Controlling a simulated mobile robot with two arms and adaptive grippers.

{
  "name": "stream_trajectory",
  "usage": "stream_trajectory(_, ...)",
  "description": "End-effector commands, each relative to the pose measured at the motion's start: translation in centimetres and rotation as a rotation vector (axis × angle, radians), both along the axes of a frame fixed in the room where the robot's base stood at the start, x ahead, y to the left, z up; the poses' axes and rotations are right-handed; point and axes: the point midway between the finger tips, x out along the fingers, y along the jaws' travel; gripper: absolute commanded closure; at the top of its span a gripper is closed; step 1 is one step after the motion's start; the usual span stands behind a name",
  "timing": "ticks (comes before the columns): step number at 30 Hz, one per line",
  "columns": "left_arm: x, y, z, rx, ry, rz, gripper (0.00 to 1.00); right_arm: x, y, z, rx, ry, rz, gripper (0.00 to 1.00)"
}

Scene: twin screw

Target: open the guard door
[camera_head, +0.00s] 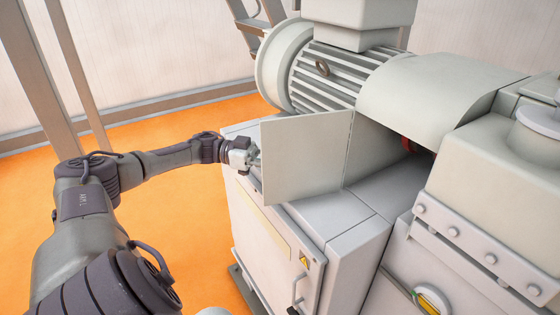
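The guard door (305,155) is a flat, light grey panel standing upright on top of the grey machine cabinet, below the finned motor. It stands out at an angle from the cover (385,142) behind it, with its right edge at that cover. My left gripper (257,157) is at the door's left edge, about mid-height. Its fingertips are small and partly lost against the panel, so I cannot tell whether they touch or grip it. My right gripper is not in view.
The finned motor (335,75) rises behind the door. A red part (408,145) shows in a dark gap under the rounded housing (440,95). The cabinet (262,235) has a front handle (297,290) and a warning label (304,260). Orange floor (190,220) is clear at left.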

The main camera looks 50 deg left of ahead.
Motion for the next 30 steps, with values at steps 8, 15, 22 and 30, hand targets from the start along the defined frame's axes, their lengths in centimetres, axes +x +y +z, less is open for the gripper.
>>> stream_trajectory(8,0.0,0.0,0.0,0.0,-0.001,-0.003,0.63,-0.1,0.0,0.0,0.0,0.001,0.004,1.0)
stream_trajectory(15,-1.0,1.7,0.0,0.001,0.0,0.0,0.63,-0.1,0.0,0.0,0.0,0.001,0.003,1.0)
stream_trajectory(22,-3.4,6.0,0.0,0.002,-0.001,0.003,0.63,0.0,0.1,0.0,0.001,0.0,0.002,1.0)
stream_trajectory(30,-5.5,9.6,0.0,-0.001,-0.003,0.0,0.63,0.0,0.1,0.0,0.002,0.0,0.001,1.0)
